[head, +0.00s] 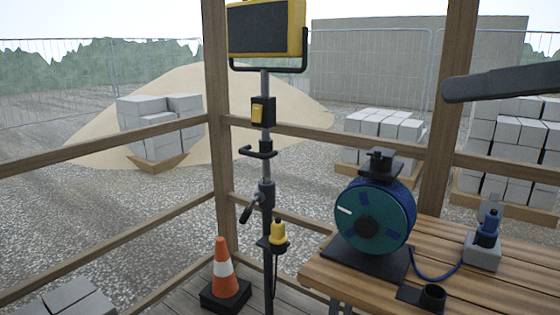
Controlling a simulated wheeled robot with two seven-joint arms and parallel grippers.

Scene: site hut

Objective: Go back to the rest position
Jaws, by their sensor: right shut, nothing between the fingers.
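My right gripper (455,90) comes in from the upper right edge as a dark bar pointing left. It is shut and empty, held in the air well above the wooden table (530,292) and touching nothing that I can see. My left gripper is not in view.
A work-light stand (266,165) rises left of the table. A traffic cone (224,268) and wooden rails (110,143) are beside it.

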